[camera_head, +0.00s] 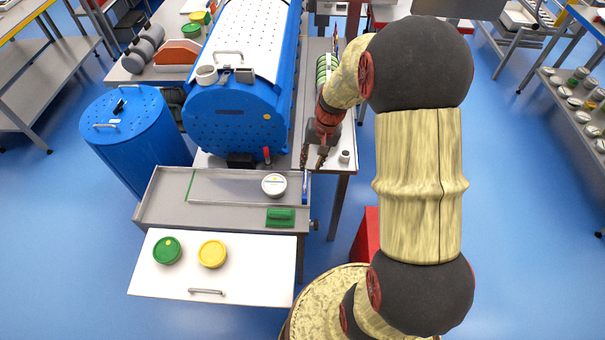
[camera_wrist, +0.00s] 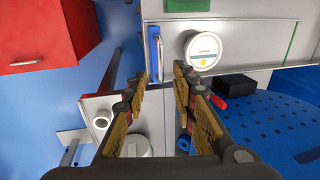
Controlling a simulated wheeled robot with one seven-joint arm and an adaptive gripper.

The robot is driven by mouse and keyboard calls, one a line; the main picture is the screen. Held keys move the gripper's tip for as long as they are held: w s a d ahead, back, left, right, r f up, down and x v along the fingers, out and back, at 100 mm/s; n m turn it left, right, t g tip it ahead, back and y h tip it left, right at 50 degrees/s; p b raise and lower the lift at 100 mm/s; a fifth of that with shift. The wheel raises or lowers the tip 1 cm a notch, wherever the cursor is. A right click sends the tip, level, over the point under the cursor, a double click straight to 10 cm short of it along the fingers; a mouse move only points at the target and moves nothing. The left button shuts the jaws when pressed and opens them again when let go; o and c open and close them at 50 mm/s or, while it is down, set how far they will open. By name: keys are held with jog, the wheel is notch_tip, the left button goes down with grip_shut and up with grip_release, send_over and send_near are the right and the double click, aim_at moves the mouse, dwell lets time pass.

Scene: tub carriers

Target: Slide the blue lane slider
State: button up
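The blue lane slider (camera_head: 305,187) is a small upright blue strip at the right end of the grey tray (camera_head: 155,205). In the wrist view the blue lane slider (camera_wrist: 153,42) stands ahead of my fingers, with a thin metal handle along its side. My gripper (camera_head: 318,166) hangs just behind that end of the tray in the head view. In the wrist view my gripper (camera_wrist: 160,75) is open, with the slider's near end showing between and beyond its fingertips. I see nothing held, and I cannot tell whether the fingers touch the slider.
A white round tub (camera_head: 274,184) sits in the tray left of the slider, with a green block (camera_head: 279,217) in front. Green (camera_head: 167,250) and yellow (camera_head: 212,253) tubs stand on the white front panel. A black box (camera_wrist: 236,83) and red knob (camera_wrist: 218,102) are close by.

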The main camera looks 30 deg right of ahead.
aim_at(306, 177)
jog(key=f, duration=0.4)
jog(key=a+f+b, duration=0.1)
jog(key=f, duration=0.1)
jog(key=shift+w+a+f, duration=0.1)
jog(key=shift+w+f, duration=0.1)
jog(key=shift+w, duration=0.2)
jog(key=shift+c, duration=1)
grip_shut()
